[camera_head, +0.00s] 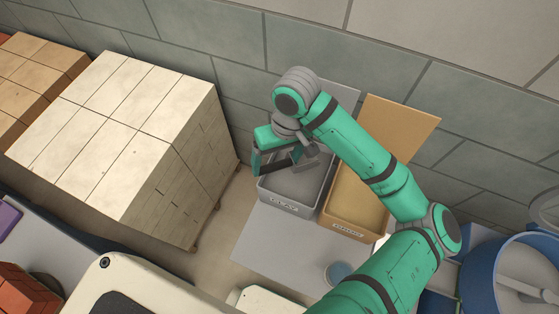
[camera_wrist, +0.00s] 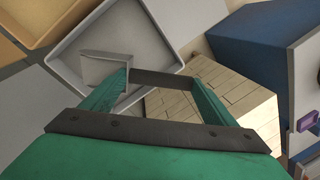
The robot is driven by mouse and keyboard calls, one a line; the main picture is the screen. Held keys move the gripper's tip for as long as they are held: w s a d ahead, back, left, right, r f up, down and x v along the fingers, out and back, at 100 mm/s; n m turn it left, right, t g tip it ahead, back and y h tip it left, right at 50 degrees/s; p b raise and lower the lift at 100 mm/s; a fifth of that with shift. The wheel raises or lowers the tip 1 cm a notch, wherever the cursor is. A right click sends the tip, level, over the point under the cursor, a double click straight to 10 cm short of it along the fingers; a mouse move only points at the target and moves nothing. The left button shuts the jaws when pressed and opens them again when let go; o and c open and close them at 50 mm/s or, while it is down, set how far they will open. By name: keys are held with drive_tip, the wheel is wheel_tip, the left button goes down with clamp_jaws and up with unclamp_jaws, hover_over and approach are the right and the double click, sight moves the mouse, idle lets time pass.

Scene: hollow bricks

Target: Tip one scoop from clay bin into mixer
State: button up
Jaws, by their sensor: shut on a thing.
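My gripper (camera_head: 275,165) is over the left part of the grey bin (camera_head: 292,208), whose front label is too small to read surely; it seems to be the clay bin. In the wrist view my gripper (camera_wrist: 160,82) is shut on a dark bar, which looks like the handle of a scoop. A small grey box-shaped part (camera_wrist: 103,68), likely the scoop's body, shows beside the left finger, over the bin. Whether it holds clay is not visible. The bin's pale rim (camera_wrist: 150,22) shows behind it. The mixer, a blue drum (camera_head: 484,282), stands at the right edge, partly cut off.
A tan labelled bin (camera_head: 340,232) stands right of the grey bin, partly behind my arm. A large pallet of pale bricks (camera_head: 125,130) stands left. The wall is close behind.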

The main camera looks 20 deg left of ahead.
drive_tip(key=shift+t+h, duration=0.7)
drive_tip(key=shift+s+a+r, duration=0.25)
drive_tip(key=shift+r, duration=0.7)
drive_tip(key=shift+s+a+r, duration=0.25)
drive_tip(key=shift+r, duration=0.75)
drive_tip(key=shift+s+a+r, duration=0.25)
drive_tip(key=shift+r, duration=0.7)
